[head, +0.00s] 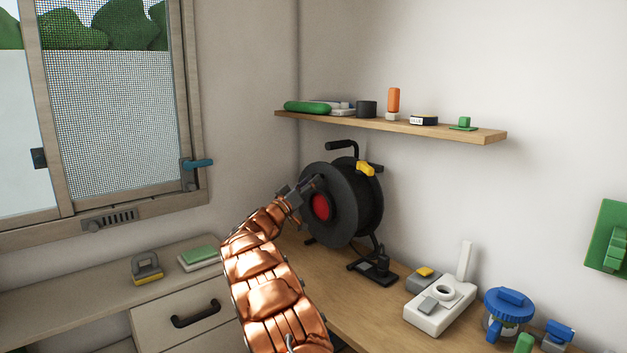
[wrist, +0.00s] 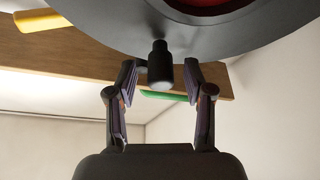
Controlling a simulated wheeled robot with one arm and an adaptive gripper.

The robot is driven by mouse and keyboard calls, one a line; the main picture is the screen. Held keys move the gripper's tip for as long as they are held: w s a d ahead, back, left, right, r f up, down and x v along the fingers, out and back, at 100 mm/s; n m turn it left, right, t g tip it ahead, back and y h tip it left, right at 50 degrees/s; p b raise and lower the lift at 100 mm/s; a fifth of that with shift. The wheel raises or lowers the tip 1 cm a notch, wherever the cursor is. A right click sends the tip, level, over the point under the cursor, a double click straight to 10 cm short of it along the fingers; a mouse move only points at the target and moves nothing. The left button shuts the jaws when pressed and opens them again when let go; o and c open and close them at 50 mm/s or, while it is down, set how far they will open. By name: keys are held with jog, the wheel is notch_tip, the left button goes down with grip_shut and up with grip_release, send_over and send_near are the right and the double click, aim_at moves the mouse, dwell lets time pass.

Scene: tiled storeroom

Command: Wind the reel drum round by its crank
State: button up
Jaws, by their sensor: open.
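The black reel drum (head: 345,213) with a red hub (head: 321,207) stands on the wooden worktop in the corner. Its disc (wrist: 220,38) fills the top of the wrist view. The crank knob (wrist: 160,66), a dark cylinder, sticks out from the disc's rim. My gripper (wrist: 160,80) is open, with one finger on each side of the knob and visible gaps to both. In the head view my gripper (head: 302,191) is at the upper left of the disc face, and the knob there is mostly hidden by it. A yellow part (head: 366,169) sits on the reel's frame.
A shelf (head: 390,125) with small items hangs above the reel. A black device (head: 374,270) stands at the reel's foot, and a white device (head: 439,306) and a blue-lidded jar (head: 508,308) are to the right. The window handle (head: 197,164) juts out at left.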

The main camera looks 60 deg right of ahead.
jog(key=shift+x, duration=1)
grip_shut()
